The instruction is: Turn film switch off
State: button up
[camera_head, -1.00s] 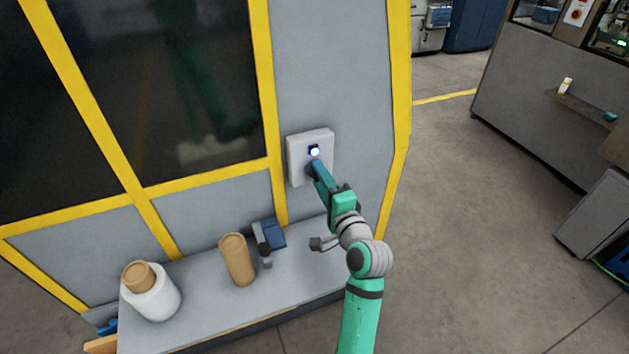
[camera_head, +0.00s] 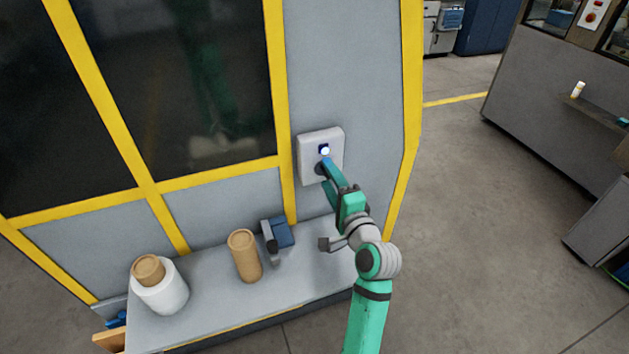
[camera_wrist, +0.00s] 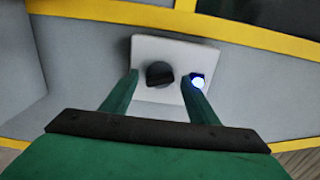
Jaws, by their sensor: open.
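The film switch is a dark round knob (camera_wrist: 160,75) on a pale switch box (camera_head: 308,147) fixed to the grey machine panel. A lit blue-white lamp (camera_head: 324,150) sits on the same box, and it also shows in the wrist view (camera_wrist: 198,81). My gripper (camera_wrist: 158,85) is open, its green fingers pointing at the box. In the wrist view the knob appears between the two fingertips, and the right fingertip overlaps the lamp's edge. Whether the fingers touch the knob cannot be told. In the head view my gripper (camera_head: 326,170) partly hides the knob.
A grey shelf (camera_head: 215,305) below holds a white roll (camera_head: 163,292) with a brown core, a brown cylinder (camera_head: 244,257) and a dark blue device (camera_head: 281,233). Yellow frame bars (camera_head: 281,110) border the panel. Open floor lies to the right.

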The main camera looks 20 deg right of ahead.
jog(key=s, duration=1.1)
jog(key=shift+d, duration=0.45)
jog(key=shift+w, duration=0.1)
